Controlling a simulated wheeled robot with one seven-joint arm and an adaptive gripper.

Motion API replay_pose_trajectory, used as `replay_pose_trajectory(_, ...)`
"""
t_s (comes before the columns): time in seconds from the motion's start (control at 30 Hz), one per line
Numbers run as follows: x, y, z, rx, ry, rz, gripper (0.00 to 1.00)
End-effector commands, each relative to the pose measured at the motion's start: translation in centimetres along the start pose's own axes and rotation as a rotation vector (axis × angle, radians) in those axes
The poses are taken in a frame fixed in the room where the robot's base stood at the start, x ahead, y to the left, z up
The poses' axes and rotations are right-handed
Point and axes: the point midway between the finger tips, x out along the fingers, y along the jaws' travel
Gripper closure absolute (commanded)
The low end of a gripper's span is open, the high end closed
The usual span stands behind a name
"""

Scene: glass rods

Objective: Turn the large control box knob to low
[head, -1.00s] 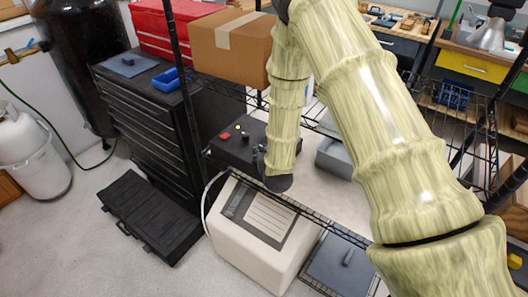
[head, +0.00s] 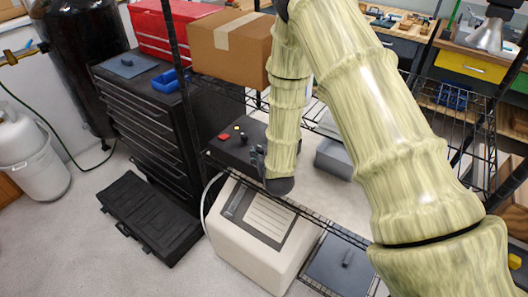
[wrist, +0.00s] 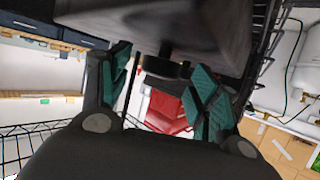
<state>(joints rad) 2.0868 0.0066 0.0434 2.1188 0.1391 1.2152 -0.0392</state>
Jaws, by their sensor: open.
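The control box (head: 228,150) is a dark box on the wire shelf, with a red and a yellow button on its face. In the wrist view its dark underside or face (wrist: 200,30) fills the top. A dark knob (wrist: 165,67) sticks out from it. My gripper (wrist: 162,92) is open, with one teal-padded finger on each side of the knob; I cannot tell if either touches it. In the head view my gripper (head: 258,160) is at the box's right end, and my arm hides that part. The knob's setting and marks cannot be read.
A cream machine (head: 255,235) stands below the shelf. Wire shelf edges and a black post (head: 185,95) are close by.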

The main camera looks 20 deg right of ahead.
Motion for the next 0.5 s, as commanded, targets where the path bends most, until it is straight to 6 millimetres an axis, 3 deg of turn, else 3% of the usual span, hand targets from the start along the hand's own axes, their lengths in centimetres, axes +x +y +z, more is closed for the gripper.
replay_pose_trajectory(0.5, -8.8, 0.0, 0.1, 0.000, -0.002, -0.001, 0.37)
